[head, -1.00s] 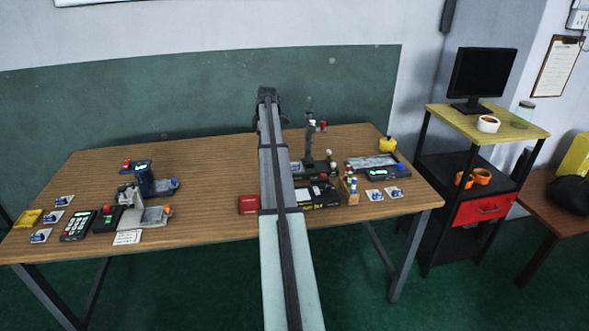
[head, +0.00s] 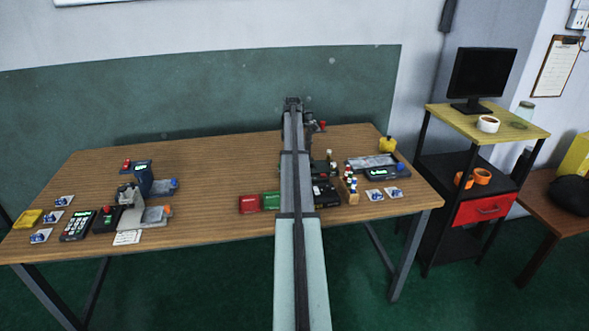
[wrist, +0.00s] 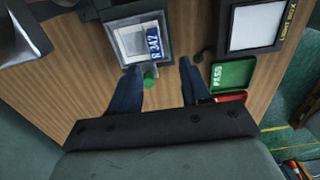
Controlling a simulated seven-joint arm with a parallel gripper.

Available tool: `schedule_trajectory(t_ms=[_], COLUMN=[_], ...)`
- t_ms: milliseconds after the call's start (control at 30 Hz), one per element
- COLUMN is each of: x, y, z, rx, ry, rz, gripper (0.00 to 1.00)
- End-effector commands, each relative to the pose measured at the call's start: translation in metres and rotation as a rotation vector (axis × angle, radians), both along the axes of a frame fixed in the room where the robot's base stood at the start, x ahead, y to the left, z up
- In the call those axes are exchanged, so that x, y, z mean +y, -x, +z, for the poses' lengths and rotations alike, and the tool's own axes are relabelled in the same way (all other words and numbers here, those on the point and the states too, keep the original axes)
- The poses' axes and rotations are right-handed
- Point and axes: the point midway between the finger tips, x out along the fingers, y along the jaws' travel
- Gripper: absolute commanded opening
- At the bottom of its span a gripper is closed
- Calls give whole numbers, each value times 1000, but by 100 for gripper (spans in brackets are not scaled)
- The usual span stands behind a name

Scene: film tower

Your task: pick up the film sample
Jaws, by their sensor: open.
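A pale, film-like sheet (wrist: 138,40) with a blue label reading "R 3A7" lies on a dark device in the wrist view; it looks like the film sample. A green knob (wrist: 150,79) sits at the device's near edge. My gripper (wrist: 160,75) has its two dark fingers spread apart with nothing between them except the view of the table and knob beyond. The sheet lies ahead of the fingertips, apart from them. In the head view my gripper (head: 292,103) is at the far end of my arm, fingers not clear. My arm hides the sheet there.
A light box (wrist: 255,27), a green PASS tray (wrist: 232,74) and a red tray (wrist: 232,97) lie to the right in the wrist view. In the head view, a rack of small bottles (head: 348,186) stands right of my arm.

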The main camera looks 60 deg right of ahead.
Motion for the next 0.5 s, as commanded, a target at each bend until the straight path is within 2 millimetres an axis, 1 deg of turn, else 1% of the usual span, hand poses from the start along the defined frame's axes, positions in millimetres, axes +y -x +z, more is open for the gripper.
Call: schedule_trajectory(t_ms=[33, 267, 500], x=[0, -1, -4], y=[0, -1, -3], z=[-4, -15, -45], rx=[0, -1, 0], ry=[0, 1, 0], rz=[0, 0, 0], gripper=[47, 47, 47])
